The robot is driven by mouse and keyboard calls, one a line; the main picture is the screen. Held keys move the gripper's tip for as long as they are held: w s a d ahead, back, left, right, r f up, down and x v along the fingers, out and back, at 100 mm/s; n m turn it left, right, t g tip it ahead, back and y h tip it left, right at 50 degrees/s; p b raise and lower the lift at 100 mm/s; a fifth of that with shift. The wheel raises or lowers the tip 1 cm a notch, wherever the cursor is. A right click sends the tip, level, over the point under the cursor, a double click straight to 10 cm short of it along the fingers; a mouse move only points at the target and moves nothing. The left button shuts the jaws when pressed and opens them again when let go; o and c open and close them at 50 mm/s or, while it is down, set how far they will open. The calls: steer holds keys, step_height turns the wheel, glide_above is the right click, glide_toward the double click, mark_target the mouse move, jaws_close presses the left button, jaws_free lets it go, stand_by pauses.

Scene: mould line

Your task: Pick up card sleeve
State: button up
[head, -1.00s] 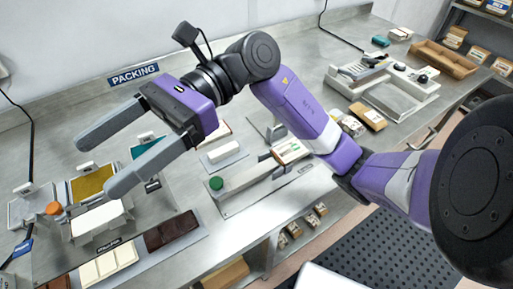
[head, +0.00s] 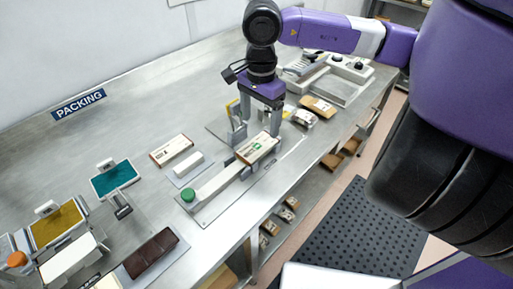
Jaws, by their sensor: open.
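A card sleeve (head: 257,149), pale with dark print, a green mark and brown edges, lies at the far right end of a long grey fixture (head: 225,178) with a green knob. My gripper (head: 256,138) points down over it in the head view. Its two fingers are apart, one toward the left side of the sleeve and one toward the right. No grip on the sleeve shows. Whether the fingertips touch it I cannot tell.
A similar flat pack (head: 171,150) and a white block (head: 188,164) lie left of the fixture. A teal tray (head: 112,180), a yellow tray (head: 56,225) and a dark brown slab (head: 151,254) are at lower left. Brown packs (head: 318,106) and a scale stand right.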

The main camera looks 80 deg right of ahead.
mark_target(260, 144)
steer(key=shift+w+f, duration=0.2)
steer(key=shift+w, duration=0.15)
steer(key=shift+s+f+p, duration=0.2)
steer(key=shift+f+p, duration=0.4)
steer(key=shift+f, duration=1.25)
steer(key=shift+s+f+p, duration=0.15)
steer(key=shift+f+p, duration=0.45)
steer(key=shift+f, duration=1.25)
steer(key=shift+c, duration=0.2)
steer(key=c, duration=1.4)
steer(key=shift+o, duration=0.2)
